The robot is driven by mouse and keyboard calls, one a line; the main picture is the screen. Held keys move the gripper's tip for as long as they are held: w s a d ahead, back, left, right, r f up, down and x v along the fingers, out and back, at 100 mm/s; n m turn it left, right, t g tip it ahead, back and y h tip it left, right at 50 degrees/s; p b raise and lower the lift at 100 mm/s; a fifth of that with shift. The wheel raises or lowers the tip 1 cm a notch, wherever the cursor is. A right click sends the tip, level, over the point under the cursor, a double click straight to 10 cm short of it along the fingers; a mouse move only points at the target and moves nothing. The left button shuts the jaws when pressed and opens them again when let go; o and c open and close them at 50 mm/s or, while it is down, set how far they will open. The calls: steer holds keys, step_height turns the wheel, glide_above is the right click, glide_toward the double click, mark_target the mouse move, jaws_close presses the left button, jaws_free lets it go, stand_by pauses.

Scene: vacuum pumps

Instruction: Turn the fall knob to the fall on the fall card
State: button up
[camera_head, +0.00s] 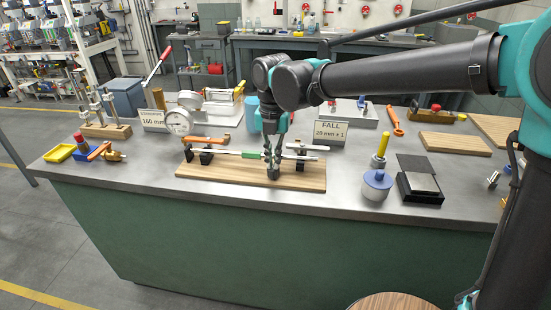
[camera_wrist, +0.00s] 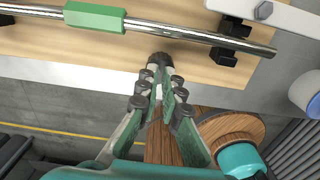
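The fall card (camera_head: 331,133) stands behind the board at the right and reads "FALL 20 mm ± 1". A wooden board (camera_head: 215,172) carries a metal rod (camera_wrist: 190,33) with a green block (camera_wrist: 94,16) on it, held in black supports. A dark round knob (camera_wrist: 160,58) sits at the board's front edge; I take it for the fall knob. My gripper (camera_head: 272,170) points down over the board's front; it also shows in the wrist view (camera_wrist: 163,80). Its fingertips are close together at the knob and partly hide it. I cannot tell whether they press on it.
A dial gauge (camera_head: 180,122) and a "160 mm" card (camera_head: 153,118) stand left of the board. A blue-topped pot (camera_head: 377,184) and a black box (camera_head: 420,188) stand to its right. The bench front is mostly clear.

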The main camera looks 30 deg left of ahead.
steer(key=shift+o, duration=1)
steer(key=shift+r, duration=0.2)
steer(key=shift+r, duration=0.8)
steer(key=shift+r, duration=3)
steer(key=shift+o, duration=0.3)
